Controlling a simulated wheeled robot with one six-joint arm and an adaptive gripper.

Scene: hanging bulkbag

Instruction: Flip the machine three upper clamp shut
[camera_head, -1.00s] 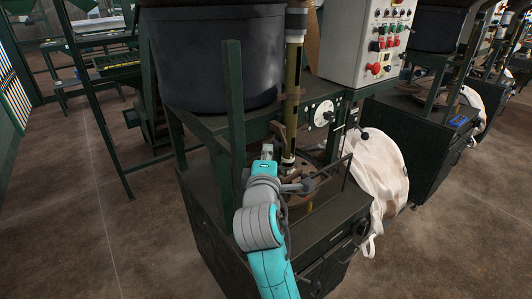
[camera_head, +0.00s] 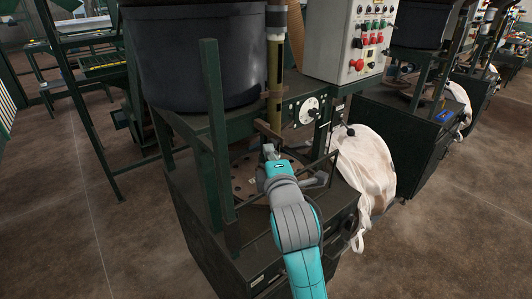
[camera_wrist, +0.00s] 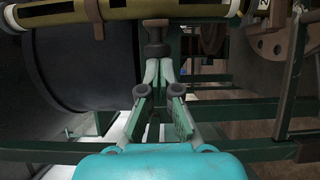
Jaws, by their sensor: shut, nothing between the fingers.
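The machine in front of me has an olive tube (camera_head: 275,80) with dark bands hanging beside a dark drum. A brown clamp part (camera_head: 266,129) is at the tube's lower end; I cannot tell whether it is open or shut. My gripper (camera_head: 268,150) is just below this part, in front of the tube. In the wrist view the tube (camera_wrist: 200,13) runs across the top, with a dark brown lever-like piece (camera_wrist: 155,33) sticking out from it. My gripper (camera_wrist: 157,62) is shut and empty, its tips at the end of that piece; contact is unclear.
The dark drum (camera_head: 195,55) and a green upright post (camera_head: 215,120) stand left of my arm. A control box (camera_head: 350,40) is at the upper right. A white bag (camera_head: 365,160) hangs right of the machine. Open floor lies at left and right.

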